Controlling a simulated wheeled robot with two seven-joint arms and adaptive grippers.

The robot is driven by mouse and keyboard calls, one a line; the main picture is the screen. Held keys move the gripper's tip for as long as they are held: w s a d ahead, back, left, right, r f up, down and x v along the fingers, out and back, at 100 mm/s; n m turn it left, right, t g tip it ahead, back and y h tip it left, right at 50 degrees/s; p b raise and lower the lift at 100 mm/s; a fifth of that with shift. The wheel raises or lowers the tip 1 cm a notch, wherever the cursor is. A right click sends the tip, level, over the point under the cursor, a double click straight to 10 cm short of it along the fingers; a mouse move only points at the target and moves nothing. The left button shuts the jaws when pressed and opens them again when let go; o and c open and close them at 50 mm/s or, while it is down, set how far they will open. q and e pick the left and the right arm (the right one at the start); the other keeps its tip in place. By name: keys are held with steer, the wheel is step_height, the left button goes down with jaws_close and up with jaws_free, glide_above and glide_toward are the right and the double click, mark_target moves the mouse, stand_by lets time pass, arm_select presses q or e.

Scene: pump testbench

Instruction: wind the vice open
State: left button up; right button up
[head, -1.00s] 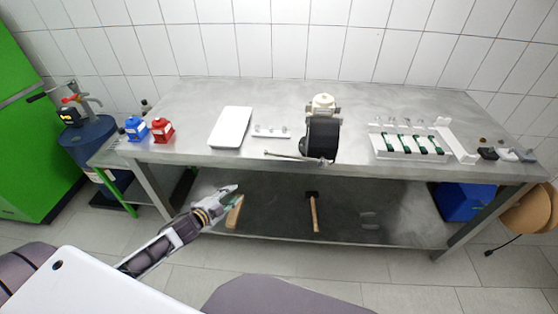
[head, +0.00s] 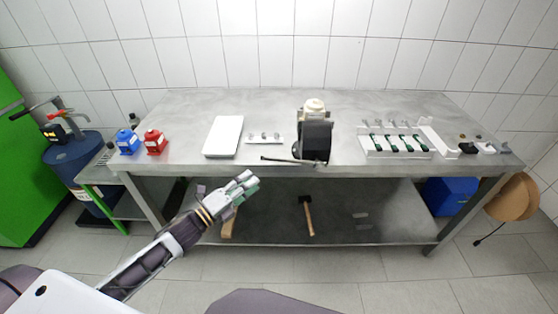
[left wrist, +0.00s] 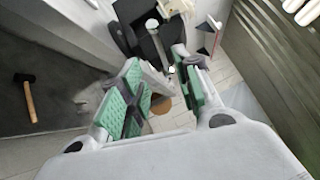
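The vice (head: 315,142) is a dark block with a cream round part on top, at the front edge of the metal bench. My right gripper is out of view.
A hammer (head: 307,215) lies on the lower shelf.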

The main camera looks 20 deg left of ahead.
arm_select(q)
steer(key=shift+w, duration=0.1)
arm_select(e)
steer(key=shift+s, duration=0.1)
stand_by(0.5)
arm_select(q)
glide_toward(279, 160)
steer(key=shift+f+x, duration=0.2)
steer(key=shift+x, duration=1.8)
steer(key=shift+p+x, duration=0.9)
steer(key=shift+x, duration=2.25)
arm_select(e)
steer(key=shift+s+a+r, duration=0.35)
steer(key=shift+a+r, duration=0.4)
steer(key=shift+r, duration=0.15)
arm_select(q)
steer(key=shift+w+a, duration=0.1)
jaws_close()
